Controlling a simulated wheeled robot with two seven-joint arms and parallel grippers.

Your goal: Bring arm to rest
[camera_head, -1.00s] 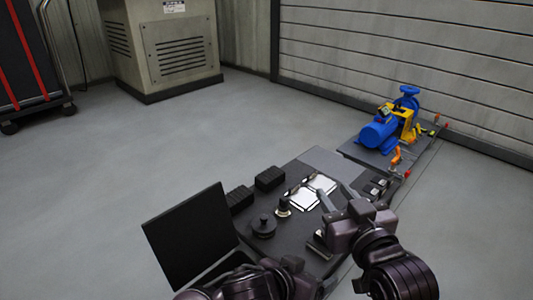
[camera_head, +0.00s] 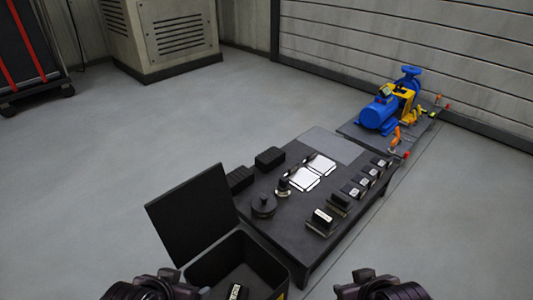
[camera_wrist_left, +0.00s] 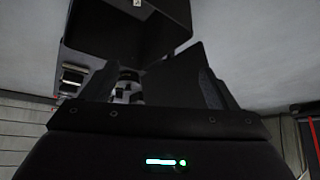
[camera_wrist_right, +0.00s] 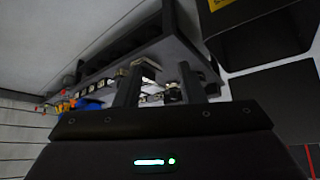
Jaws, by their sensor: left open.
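In the head view my left arm (camera_head: 152,285) and right arm (camera_head: 380,286) show only as dark parts at the bottom edge, apart from each other; their fingertips cannot be made out there. In the left wrist view my left gripper (camera_wrist_left: 155,85) has its fingers spread, with nothing seen held. In the right wrist view my right gripper (camera_wrist_right: 160,82) has its two fingers apart, with a gap between them. Table items show behind those fingers, and none is clearly gripped.
A low dark table (camera_head: 290,235) holds a row of labelled blocks (camera_head: 322,219), white cards (camera_head: 311,172), and black parts (camera_head: 263,206). An open black case (camera_head: 252,262) with a labelled block inside stands in front. A blue pump (camera_head: 378,115) stands beyond. Floor at left is clear.

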